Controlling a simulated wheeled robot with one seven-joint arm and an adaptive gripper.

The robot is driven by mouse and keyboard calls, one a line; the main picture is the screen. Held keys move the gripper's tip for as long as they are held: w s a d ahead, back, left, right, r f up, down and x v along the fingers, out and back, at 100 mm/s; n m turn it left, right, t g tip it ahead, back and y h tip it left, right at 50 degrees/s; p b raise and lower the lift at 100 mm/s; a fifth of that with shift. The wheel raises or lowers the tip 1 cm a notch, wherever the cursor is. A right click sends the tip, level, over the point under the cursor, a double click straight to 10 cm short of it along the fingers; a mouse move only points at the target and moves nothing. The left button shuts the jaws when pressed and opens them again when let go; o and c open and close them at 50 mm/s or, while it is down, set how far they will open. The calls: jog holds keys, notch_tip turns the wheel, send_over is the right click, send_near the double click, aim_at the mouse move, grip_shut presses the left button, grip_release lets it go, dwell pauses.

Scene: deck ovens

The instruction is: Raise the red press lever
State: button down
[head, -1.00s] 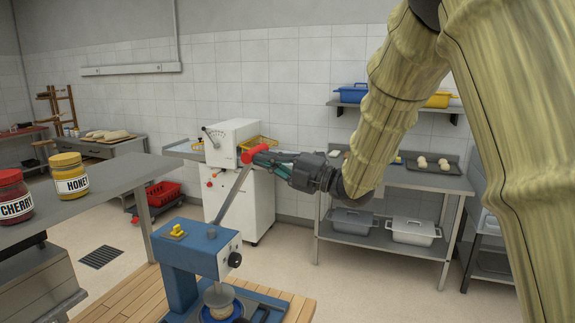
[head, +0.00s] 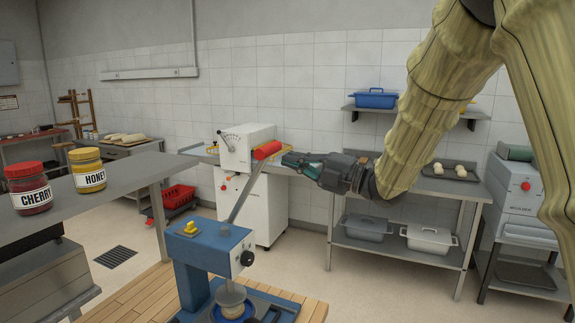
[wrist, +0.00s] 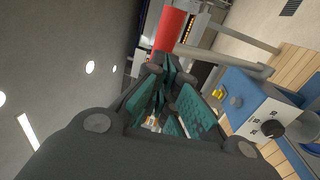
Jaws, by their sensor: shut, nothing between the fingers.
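The blue press (head: 212,248) stands on a wooden top at the lower middle of the head view. Its grey lever arm (head: 243,190) slants up to the right and ends in a red grip (head: 267,150). My gripper (head: 288,160) is shut and empty, just right of the red grip, with a small gap in the head view. In the wrist view, the red grip (wrist: 171,28) shows just beyond the shut fingertips (wrist: 160,65). I cannot tell there whether they touch. The press body (wrist: 250,100) is at the right of that view.
A cherry jar (head: 29,188) and a honey jar (head: 88,171) stand on the counter at left. A white machine (head: 247,150) is behind the lever. A steel table (head: 400,250) with pans stands behind my arm.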

jog(key=f+b+v, duration=0.1)
jog(key=b+v, duration=0.2)
jog(key=v, duration=0.7)
jog(key=w+f+m+t+h, duration=0.25)
jog(key=f+m, duration=0.35)
jog(key=f, duration=0.6)
jog(key=w+f+m+t+h, duration=0.1)
jog(key=f+m+h, duration=0.35)
jog(key=f, duration=0.75)
jog(key=s+d+f+m+g+h, duration=0.1)
jog(key=s+f+m+h, duration=0.2)
jog(key=f, duration=0.8)
jog(key=s+d+f+m+g+h, duration=0.1)
jog(key=s+d+f+m+h, duration=0.15)
jog(key=f+m, duration=0.55)
jog(key=s+d+f+m+g+h, duration=0.25)
jog(key=s+f+m+g, duration=0.2)
jog(key=s+f, duration=1.65)
jog(key=s+f+m+g+h, duration=0.1)
jog(key=s+f+m+g, duration=0.1)
jog(key=s, duration=0.8)
jog(key=s+f+m+g+h, duration=0.1)
jog(key=s+f+g, duration=0.3)
jog(key=s, duration=0.7)
notch_tip(320, 180, down, 3)
jog(key=shift+r+m+h, duration=0.15)
jog(key=shift+m+h, duration=0.15)
jog(key=shift+m, duration=0.5)
